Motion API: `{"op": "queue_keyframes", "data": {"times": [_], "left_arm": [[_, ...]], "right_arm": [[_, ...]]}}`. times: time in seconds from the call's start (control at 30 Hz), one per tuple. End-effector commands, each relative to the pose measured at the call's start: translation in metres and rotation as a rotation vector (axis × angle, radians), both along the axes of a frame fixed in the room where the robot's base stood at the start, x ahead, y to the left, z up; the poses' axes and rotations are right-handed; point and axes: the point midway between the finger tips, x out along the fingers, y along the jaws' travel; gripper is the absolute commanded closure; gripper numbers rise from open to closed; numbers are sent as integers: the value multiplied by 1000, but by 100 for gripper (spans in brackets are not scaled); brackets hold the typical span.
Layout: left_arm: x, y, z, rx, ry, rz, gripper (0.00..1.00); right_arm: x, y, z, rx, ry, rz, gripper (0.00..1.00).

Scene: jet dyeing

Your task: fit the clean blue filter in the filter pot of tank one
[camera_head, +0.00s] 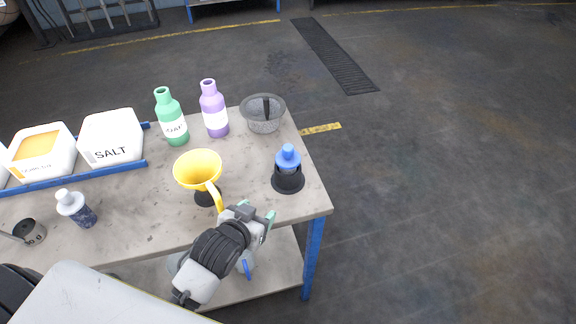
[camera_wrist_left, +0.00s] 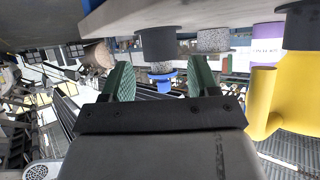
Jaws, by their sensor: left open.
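A blue bottle-shaped piece (camera_head: 288,157), which may be the clean filter, stands upright in a black cup-like holder (camera_head: 289,182) near the table's right end. My left gripper (camera_head: 258,220) is open and empty at the table's front edge, to the left of and nearer than the holder. The left wrist view seems upside down. There the black holder (camera_wrist_left: 159,42) and some blue (camera_wrist_left: 166,78) show beyond and between the green fingertips (camera_wrist_left: 160,82), apart from them. My right gripper is not in view. I cannot make out the filter pot or tank one.
A yellow funnel (camera_head: 198,170) on a black stand is close beside my left gripper. Salt tub (camera_head: 111,140) sits in a blue-edged rack. Floor at right is clear.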

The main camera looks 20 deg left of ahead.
Motion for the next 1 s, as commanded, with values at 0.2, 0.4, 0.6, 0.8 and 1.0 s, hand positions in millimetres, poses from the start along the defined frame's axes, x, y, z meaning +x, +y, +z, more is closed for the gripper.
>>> {"op": "queue_keyframes", "data": {"times": [0.2,0.4,0.6,0.8,1.0], "left_arm": [[57,-6,46,-69,-357,-48,40],[77,-10,65,-102,-492,-78,40],[108,-16,67,-104,-501,-80,40],[127,-20,66,-104,-498,-80,40],[149,-23,67,-103,-497,-80,40]], "right_arm": [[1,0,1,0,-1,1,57],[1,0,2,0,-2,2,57],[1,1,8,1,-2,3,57],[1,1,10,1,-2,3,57],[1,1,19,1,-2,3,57]]}}
